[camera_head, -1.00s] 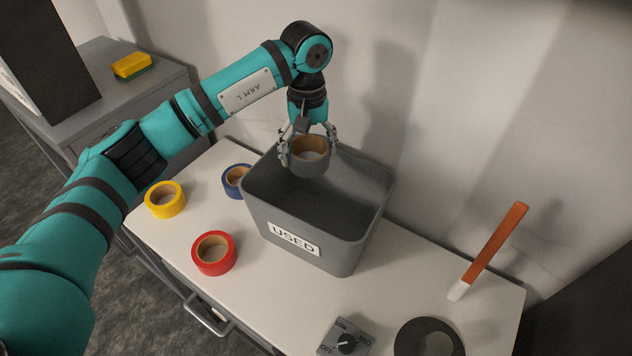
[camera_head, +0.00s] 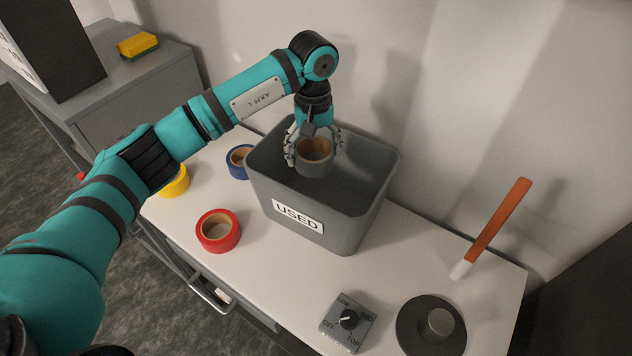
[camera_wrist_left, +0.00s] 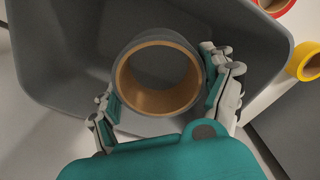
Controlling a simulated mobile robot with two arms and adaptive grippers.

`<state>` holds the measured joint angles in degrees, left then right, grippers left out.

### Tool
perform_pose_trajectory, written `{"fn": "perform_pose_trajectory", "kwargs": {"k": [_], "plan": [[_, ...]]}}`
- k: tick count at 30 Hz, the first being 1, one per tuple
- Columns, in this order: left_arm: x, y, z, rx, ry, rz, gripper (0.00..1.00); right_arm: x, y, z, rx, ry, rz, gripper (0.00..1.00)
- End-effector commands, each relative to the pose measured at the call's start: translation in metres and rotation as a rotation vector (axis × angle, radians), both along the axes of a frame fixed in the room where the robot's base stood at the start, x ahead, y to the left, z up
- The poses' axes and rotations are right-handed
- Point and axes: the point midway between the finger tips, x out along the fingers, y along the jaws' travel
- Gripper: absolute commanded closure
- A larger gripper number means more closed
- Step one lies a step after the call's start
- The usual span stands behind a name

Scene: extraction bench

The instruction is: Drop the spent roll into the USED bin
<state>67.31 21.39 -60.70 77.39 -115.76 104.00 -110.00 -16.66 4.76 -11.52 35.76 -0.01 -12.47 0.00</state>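The USED bin (camera_head: 350,225) is a grey open-topped box with a white label, standing on the white bench. My left gripper (camera_head: 315,150) points down over the bin's mouth, its fingers on either side of a grey roll with a tan core (camera_head: 314,168). The roll hangs in the bin's opening, above its floor. In the left wrist view the grey roll (camera_wrist_left: 158,75) sits between the fingers of the left gripper (camera_wrist_left: 163,95), with the bin's wall (camera_wrist_left: 50,60) around it. My right gripper is in neither view.
A red roll (camera_head: 218,231), a partly hidden yellow roll (camera_head: 178,182) and a blue roll (camera_head: 238,163) lie left of the bin. A dial box (camera_head: 346,322), a dark round plate (camera_head: 415,340) and an orange-handled tool (camera_head: 497,222) are to the right. Bare bench lies before the bin.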

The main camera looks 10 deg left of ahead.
Motion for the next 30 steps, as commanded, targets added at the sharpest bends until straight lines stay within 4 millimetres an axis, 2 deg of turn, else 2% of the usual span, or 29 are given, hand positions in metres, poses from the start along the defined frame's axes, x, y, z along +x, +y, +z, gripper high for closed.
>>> {"fn": "perform_pose_trajectory", "kwargs": {"k": [1, 3, 8, 14, 17, 24, 30], "plan": [[0.000, 0.000, 0.000, 0.000, 0.000, 0.000, 0.09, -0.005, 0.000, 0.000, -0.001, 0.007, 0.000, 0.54], [0.000, 0.000, 0.000, 0.000, 0.000, 0.000, 0.00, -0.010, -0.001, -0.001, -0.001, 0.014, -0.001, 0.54], [0.000, 0.000, 0.000, 0.000, 0.000, 0.001, 0.00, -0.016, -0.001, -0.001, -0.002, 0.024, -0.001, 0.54], [0.001, 0.000, 0.005, 0.001, -0.002, 0.001, 0.00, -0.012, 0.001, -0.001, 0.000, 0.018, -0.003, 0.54], [0.001, 0.000, 0.019, 0.000, -0.003, 0.002, 0.00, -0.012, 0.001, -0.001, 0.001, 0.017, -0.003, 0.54], [0.001, 0.000, 0.070, 0.001, -0.005, 0.001, 0.00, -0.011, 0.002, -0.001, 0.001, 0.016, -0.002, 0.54], [0.001, 0.000, 0.105, 0.000, -0.002, 0.001, 0.00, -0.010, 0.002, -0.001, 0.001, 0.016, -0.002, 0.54]]}}
